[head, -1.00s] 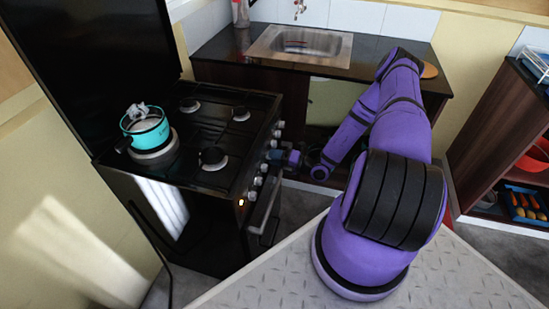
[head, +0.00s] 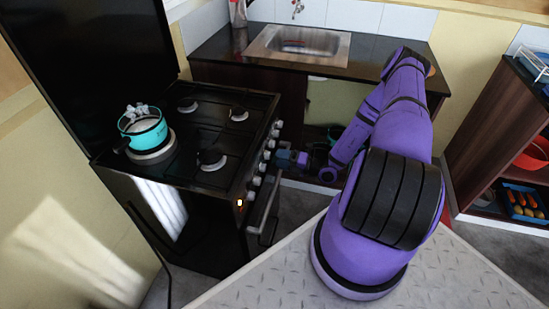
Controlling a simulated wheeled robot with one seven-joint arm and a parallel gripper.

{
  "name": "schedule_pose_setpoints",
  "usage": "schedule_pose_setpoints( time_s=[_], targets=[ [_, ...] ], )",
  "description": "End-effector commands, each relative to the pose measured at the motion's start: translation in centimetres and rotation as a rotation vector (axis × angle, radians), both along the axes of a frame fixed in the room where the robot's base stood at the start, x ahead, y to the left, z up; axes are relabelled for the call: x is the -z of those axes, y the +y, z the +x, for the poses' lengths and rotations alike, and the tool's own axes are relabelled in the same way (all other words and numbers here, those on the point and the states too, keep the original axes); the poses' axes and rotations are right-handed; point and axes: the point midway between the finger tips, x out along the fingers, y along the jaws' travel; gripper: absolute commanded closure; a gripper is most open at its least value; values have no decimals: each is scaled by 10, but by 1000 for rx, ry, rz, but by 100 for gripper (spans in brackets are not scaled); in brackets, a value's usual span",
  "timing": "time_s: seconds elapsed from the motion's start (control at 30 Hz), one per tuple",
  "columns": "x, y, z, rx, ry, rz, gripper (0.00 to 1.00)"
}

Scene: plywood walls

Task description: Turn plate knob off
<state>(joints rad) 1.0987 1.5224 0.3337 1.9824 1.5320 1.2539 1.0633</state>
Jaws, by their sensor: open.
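The black stove (head: 225,186) stands at the left with a column of silver knobs (head: 257,181) along its front edge. A turquoise pot (head: 143,131) sits on the front-left plate (head: 153,153) in the picture, with something light-coloured inside it. My gripper (head: 283,158) is in front of the knobs, close to the middle of the column. It is small and dark in the picture, and its fingertips are hard to make out. I cannot tell whether it touches a knob. The knobs' turn positions are too small to read.
An oven handle (head: 268,215) juts out below the knobs. A dark counter with a sink (head: 298,45) stands behind, right of the stove. A shelf unit (head: 500,140) with a red bowl and a blue tray is at the far right. Floor shows between stove and shelf.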

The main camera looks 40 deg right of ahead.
Motion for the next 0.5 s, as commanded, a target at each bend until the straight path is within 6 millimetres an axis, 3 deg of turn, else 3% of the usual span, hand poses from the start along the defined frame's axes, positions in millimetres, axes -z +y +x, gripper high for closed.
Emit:
schedule_pose_setpoints(
  time_s=[0.3, 0.5],
  targets=[
    [3, -34, -45, 2, 1, 1, 40],
    [4, -42, -58, 1, 1, 0, 40]
  ],
)
